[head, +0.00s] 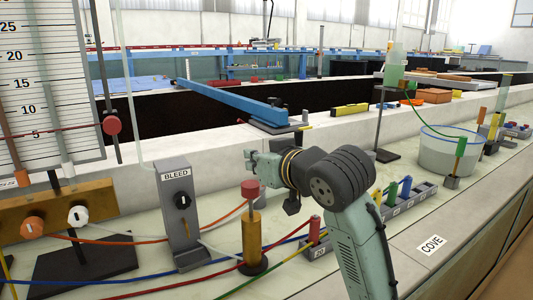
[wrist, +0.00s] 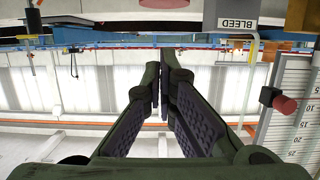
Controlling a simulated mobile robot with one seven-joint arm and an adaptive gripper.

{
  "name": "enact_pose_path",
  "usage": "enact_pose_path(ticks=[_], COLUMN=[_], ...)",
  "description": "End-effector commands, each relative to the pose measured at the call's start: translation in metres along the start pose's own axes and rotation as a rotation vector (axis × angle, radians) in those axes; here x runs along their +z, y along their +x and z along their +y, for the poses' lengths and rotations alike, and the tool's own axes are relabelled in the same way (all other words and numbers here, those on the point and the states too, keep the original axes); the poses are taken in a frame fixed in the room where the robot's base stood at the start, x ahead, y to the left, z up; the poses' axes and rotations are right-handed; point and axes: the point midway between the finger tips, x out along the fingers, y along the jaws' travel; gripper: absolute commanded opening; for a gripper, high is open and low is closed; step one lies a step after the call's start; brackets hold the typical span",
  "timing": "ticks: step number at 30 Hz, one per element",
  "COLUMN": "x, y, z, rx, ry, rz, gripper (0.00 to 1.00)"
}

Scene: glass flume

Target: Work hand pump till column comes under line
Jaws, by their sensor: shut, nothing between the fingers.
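The hand pump (head: 252,236) is a brass cylinder with a red knob (head: 250,188) on top, standing upright on the bench. My gripper (head: 251,162) is shut and empty. In the head view its fingertips appear just above the red knob; I cannot tell whether they touch it. The shut fingers also fill the middle of the wrist view (wrist: 164,85). The manometer board (head: 50,85) stands at left with a numbered scale, a thin red line (head: 60,132) and a red marker knob (head: 112,125). A reddish column (head: 9,140) shows in the leftmost tube; its top is unclear.
The grey BLEED post (head: 178,215) with a black knob stands left of the pump. A brass block (head: 85,212) with orange and white knobs sits below the board. Coloured hoses cross the bench.

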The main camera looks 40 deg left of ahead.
Motion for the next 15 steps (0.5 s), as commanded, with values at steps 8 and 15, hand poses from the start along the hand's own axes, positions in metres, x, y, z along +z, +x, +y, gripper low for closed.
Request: enact_pose_path(ticks=[8,15], x=[0.028,0.03], y=[0.005,0.006], z=[0.001,0.001], rx=[0.002,0.002], ry=[0.003,0.002], rz=[0.001,0.002], gripper=[0.0,0.0])
